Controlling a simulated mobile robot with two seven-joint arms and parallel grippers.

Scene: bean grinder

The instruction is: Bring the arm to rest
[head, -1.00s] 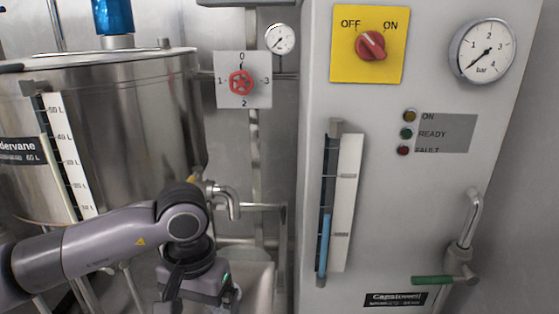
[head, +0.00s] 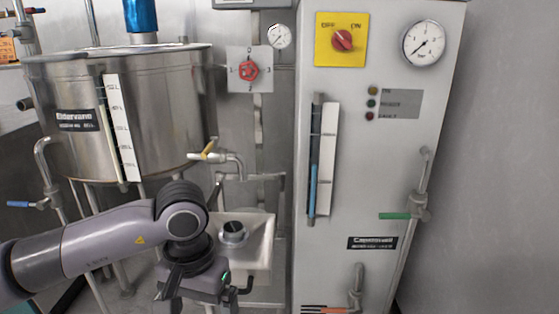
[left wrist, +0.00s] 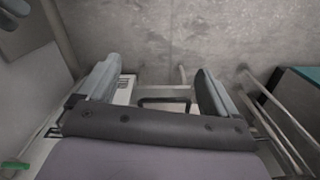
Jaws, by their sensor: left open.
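My left arm comes in from the left in the head view. Its gripper (head: 206,290) is at the lower middle, in front of a pale basin. In the left wrist view the two fingers of this gripper (left wrist: 160,92) stand wide apart with nothing between them. Below and beyond them are the floor, a dark handle-like bar (left wrist: 163,102) and pale metal frame parts. My right gripper is in neither view.
A steel tank (head: 165,120) stands at the left, with a tap (head: 225,157) above the basin (head: 258,240). A dark round piece (head: 233,233) sits at the basin. A tall grey cabinet (head: 400,165) with a red switch (head: 342,41) and gauge stands at the right.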

